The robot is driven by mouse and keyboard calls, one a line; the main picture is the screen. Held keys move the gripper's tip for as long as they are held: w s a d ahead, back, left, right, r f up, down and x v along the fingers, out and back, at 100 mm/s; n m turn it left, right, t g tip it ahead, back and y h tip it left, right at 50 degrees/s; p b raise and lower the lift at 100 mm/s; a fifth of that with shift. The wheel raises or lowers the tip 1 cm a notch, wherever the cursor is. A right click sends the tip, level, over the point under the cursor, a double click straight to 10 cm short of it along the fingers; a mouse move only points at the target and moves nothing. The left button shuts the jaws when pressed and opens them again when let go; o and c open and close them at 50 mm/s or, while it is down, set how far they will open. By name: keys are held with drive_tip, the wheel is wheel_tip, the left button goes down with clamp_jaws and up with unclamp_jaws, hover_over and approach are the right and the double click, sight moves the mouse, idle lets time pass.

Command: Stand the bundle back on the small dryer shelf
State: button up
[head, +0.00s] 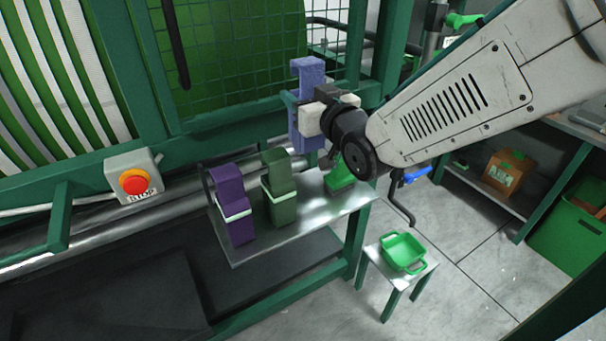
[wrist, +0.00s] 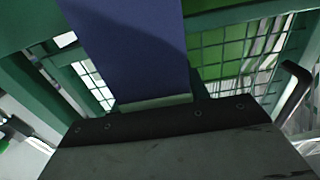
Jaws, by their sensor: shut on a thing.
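My gripper (head: 318,112) is shut on a blue-violet bundle (head: 307,72). In the head view the bundle is upright, above the far right part of the small metal dryer shelf (head: 318,212). Part of the bundle is hidden by the gripper, and I cannot tell whether its lower end touches the shelf. In the wrist view the bundle (wrist: 128,45) fills the upper middle, with a pale band at its lower edge. A purple bundle (head: 230,193) and a dark green bundle (head: 277,180), each with a pale band, stand on the left half of the shelf.
A bright green object (head: 340,172) is on the shelf's right end, partly behind my arm. A green mesh guard (head: 235,45) stands behind. An emergency stop box (head: 134,180) is at left. A green tray (head: 402,252) sits on a small stool at lower right.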

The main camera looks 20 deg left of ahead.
wheel_tip(320, 180, down, 16)
drive_tip(key=shift+r, duration=0.25)
drive_tip(key=shift+w+d, duration=0.1)
drive_tip(key=shift+f, duration=0.15)
drive_tip(key=o, duration=1.1)
drive_tip(key=shift+o, duration=0.4)
